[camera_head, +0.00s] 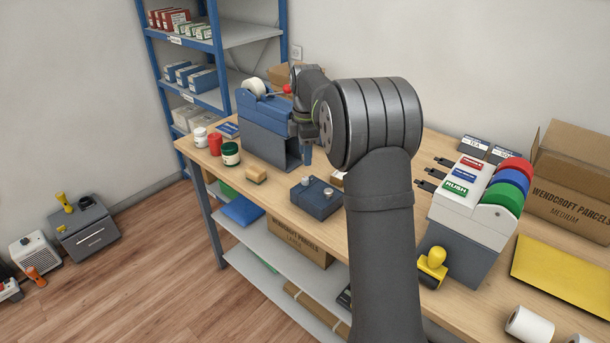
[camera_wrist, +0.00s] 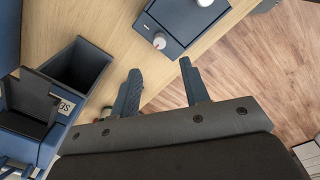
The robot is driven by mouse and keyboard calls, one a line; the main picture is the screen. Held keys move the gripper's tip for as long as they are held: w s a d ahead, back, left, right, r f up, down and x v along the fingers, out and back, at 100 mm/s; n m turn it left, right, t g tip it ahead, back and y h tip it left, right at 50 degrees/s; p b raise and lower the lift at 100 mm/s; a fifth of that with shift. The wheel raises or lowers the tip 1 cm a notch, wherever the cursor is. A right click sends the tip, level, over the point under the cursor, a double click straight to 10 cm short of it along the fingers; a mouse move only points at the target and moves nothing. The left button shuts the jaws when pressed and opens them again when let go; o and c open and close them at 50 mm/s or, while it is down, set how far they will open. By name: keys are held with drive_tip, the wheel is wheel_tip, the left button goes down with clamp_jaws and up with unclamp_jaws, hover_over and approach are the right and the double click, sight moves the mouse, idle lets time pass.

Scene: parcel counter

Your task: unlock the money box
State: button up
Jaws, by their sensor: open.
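A dark blue box (camera_head: 314,203), which looks like the money box, stands on the counter near its front edge. Two light grey knobs, one (camera_head: 328,192) nearer a corner, rise from its top. In the wrist view the box (camera_wrist: 178,20) is partly cut off at the top edge, and one knob (camera_wrist: 159,41) shows a reddish mark. My gripper (camera_wrist: 161,78) is open and empty, with bare counter and floor between its fingers, apart from the box. In the head view its fingertip (camera_head: 307,154) shows above and behind the box; the rest is largely hidden by my arm.
A blue-and-grey dispenser (camera_head: 268,140) stands close to my gripper; its open grey bin (camera_wrist: 80,65) shows in the wrist view. A wooden-topped stamp (camera_head: 256,174) and a green jar (camera_head: 231,154) stand left of the box. A label dispenser (camera_head: 465,215) stands right.

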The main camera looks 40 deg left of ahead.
sight(305, 178)
drive_tip(key=f, duration=0.8)
drive_tip(key=shift+w+a+f, duration=0.1)
drive_tip(key=shift+a+f, duration=0.1)
drive_tip(key=shift+f, duration=0.2)
clamp_jaws()
